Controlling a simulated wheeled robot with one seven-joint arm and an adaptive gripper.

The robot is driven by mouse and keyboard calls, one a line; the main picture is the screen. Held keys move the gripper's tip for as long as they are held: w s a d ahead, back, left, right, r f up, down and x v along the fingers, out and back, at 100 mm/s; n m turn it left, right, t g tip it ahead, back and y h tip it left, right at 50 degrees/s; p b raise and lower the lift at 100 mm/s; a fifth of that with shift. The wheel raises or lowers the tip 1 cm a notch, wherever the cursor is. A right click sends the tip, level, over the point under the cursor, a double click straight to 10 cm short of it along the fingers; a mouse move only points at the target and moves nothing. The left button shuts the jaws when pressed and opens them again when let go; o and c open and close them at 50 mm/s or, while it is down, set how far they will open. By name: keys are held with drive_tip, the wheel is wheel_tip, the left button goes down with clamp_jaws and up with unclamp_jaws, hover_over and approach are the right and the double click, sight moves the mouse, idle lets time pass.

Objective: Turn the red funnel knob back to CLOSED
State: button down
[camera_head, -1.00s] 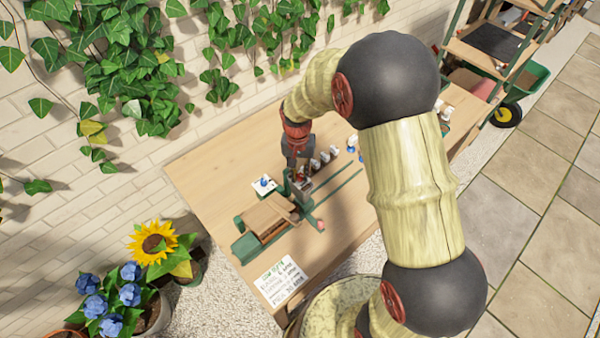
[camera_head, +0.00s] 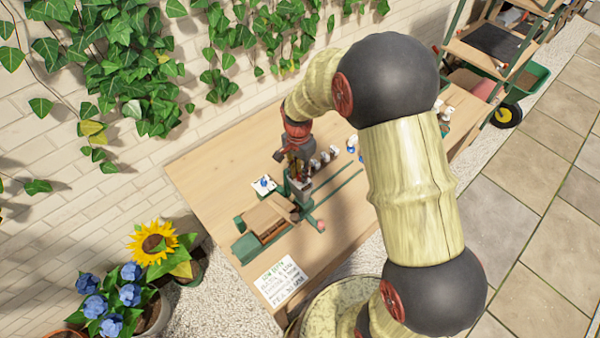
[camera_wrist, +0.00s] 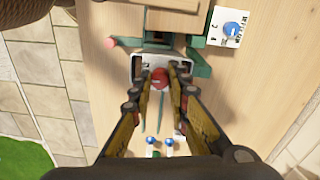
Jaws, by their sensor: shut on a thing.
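The red knob (camera_wrist: 160,83) is round and sits at the pale grey metal housing of the funnel (camera_wrist: 138,66) in the wrist view. My gripper (camera_wrist: 160,74) is shut on the knob, with one yellow-and-black finger on each side of it. In the head view my gripper (camera_head: 297,174) is above the grey funnel housing (camera_head: 301,188) on its green stand. The knob is hidden there, and I cannot read its pointer or any CLOSED mark.
A white card with a blue knob (camera_head: 264,185) stands beside the stand; it also shows in the wrist view (camera_wrist: 232,29). A wooden box (camera_head: 266,219) and a pink-tipped green lever (camera_head: 320,225) are close. A printed sign (camera_head: 281,281) lies at the front.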

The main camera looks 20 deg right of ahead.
sight(299, 175)
idle(0.3)
drive_tip(key=c, duration=1.7)
unclamp_jaws()
drive_tip(key=shift+c, duration=0.2)
drive_tip(key=shift+o, duration=0.3)
wheel_tip(299, 175, up, 12)
drive_tip(key=shift+w+a, duration=0.15)
drive_tip(key=shift+w, duration=0.05)
